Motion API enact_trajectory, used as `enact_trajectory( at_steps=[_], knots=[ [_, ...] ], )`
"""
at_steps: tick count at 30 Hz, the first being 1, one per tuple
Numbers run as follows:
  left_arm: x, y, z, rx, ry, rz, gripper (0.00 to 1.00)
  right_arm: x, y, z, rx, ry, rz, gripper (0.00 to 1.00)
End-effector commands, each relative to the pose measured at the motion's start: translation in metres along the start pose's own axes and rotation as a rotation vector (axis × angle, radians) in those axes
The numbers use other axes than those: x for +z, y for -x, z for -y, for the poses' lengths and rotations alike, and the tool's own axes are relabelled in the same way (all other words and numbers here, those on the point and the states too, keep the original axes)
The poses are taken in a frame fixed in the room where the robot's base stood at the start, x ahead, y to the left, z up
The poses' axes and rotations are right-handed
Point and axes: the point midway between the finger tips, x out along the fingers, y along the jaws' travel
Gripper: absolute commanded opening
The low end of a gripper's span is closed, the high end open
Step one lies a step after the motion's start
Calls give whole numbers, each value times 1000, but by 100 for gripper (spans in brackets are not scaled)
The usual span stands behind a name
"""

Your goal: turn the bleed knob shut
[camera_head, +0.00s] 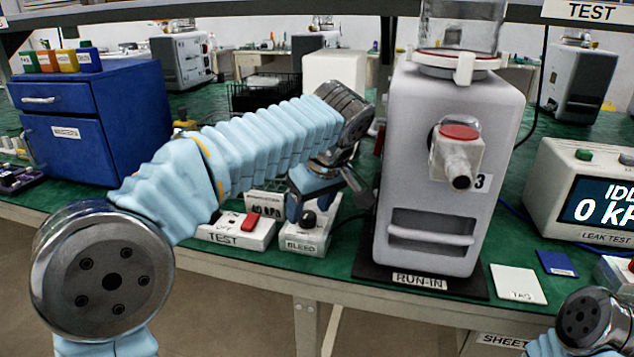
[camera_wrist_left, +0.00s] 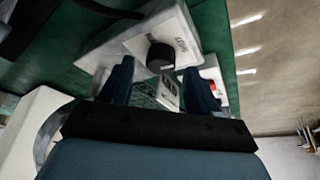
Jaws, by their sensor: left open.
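The bleed knob (camera_head: 309,220) is a small black knob on a white box labelled BLEED (camera_head: 302,244). In the left wrist view the knob (camera_wrist_left: 160,58) shows near the top middle, on its white box. My left gripper (camera_head: 316,200) is just above the box, pointing down. It is open, with its two dark blue fingers (camera_wrist_left: 158,72) apart and the knob seen between their tips; I cannot tell whether they touch it. The arm and gripper partly hide the area behind. My right gripper is out of view; only part of my right arm shows at bottom right.
A box labelled TEST with a red switch (camera_head: 250,221) stands close left of the bleed box. The large grey canister pump (camera_head: 428,235) stands close on the right, on a RUN-IN mat. A blue cabinet (camera_head: 75,150) stands left.

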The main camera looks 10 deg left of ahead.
Motion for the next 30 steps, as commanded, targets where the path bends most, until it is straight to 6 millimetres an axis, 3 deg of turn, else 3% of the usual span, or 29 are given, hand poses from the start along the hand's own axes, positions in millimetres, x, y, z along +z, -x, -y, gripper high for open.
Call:
enact_trajectory(
  at_steps=[9,15,21,30],
  knots=[
    [0,78,-1,6,0,-1,61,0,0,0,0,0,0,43],
    [0,111,-1,4,1,0,61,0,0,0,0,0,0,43],
    [0,122,0,1,1,0,61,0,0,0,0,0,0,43],
    [0,122,1,3,-7,2,61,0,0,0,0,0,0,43]
  ],
)
